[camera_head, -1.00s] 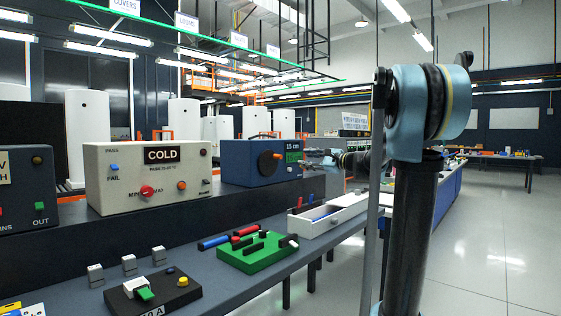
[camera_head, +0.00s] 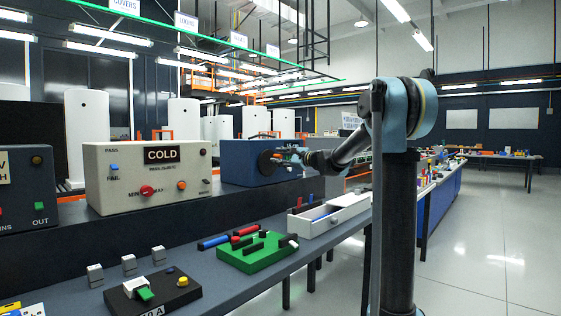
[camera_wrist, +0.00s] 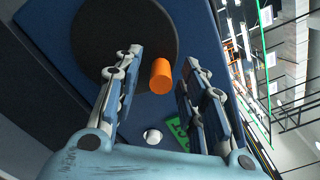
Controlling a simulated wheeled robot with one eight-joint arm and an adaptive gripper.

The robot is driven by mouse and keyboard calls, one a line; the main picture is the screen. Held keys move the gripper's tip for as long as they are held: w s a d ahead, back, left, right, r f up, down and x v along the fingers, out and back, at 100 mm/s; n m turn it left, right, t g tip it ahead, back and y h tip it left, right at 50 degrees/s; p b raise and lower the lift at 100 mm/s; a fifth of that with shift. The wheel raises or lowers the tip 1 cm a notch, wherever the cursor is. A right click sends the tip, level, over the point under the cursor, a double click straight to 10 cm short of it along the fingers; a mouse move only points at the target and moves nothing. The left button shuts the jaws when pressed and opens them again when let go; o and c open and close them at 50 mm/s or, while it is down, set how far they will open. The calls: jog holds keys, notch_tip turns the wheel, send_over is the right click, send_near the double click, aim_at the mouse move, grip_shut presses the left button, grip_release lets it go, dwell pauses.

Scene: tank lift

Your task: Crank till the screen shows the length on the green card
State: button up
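The blue box (camera_head: 243,162) stands on the dark raised shelf and carries a black crank disc (camera_head: 265,163). In the wrist view the disc (camera_wrist: 125,40) has an orange handle (camera_wrist: 160,76) near its edge. My gripper (camera_wrist: 158,70) is open, with its two fingers on either side of the handle and gaps visible. In the head view my gripper (camera_head: 283,155) reaches the box's front from the right and covers much of the screen and card. Part of the green card (camera_wrist: 179,134) shows between the fingers in the wrist view; its text is unreadable. The screen reading cannot be made out.
A white COLD box (camera_head: 148,175) stands left of the blue box. On the bench below are a green block with black parts (camera_head: 257,252), an open white tray (camera_head: 328,216) and a black switch box (camera_head: 153,292). A white knob (camera_wrist: 152,136) sits below the handle.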

jog(key=shift+w+a, duration=0.15)
jog(key=shift+a, duration=0.1)
grip_shut()
jog(key=shift+s+a+r+n, duration=0.15)
jog(key=shift+s+r+n, duration=0.05)
jog(key=shift+n, duration=0.6)
jog(key=shift+s+a+r+n, duration=0.1)
jog(key=shift+s+r+n, duration=0.1)
jog(key=shift+n, duration=0.6)
grip_release()
jog(key=shift+d, duration=0.1)
